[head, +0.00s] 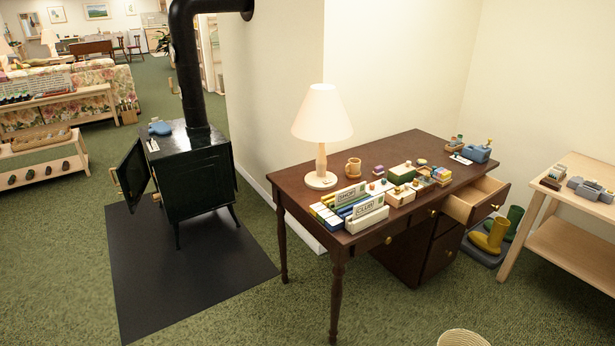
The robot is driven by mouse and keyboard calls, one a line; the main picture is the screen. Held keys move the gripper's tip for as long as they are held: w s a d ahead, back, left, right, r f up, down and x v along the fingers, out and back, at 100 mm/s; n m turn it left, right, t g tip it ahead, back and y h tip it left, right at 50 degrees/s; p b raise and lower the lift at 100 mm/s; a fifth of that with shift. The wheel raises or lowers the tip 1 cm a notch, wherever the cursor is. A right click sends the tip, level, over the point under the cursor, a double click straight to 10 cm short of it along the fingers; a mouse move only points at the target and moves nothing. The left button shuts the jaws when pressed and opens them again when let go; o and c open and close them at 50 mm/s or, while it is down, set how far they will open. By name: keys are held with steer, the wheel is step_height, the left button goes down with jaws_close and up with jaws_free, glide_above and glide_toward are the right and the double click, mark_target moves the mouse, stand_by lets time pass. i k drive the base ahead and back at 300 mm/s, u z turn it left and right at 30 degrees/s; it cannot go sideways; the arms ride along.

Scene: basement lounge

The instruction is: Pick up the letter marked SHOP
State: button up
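A white piece with a dark label reading SHOP (347,196) stands near the left front corner of the dark wooden desk (390,152). In front of it stands a similar white piece, whose label looks like CLUB (368,217). Yellow, green, white and blue flat items (327,214) are packed beside and between the two. I cannot tell whether the SHOP piece is a loose letter or the front of a holder. My gripper is not in view.
A lamp (321,130) and mug (353,167) stand behind the labelled pieces, with several small boxes (401,174) to their right. A desk drawer (475,201) hangs open.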

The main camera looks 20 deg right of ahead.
mark_target(355, 191)
steer(key=u, duration=3.85)
steer(key=i, duration=0.1)
steer(key=z, duration=2.65)
steer(key=i, duration=1.05)
steer(key=z, duration=0.35)
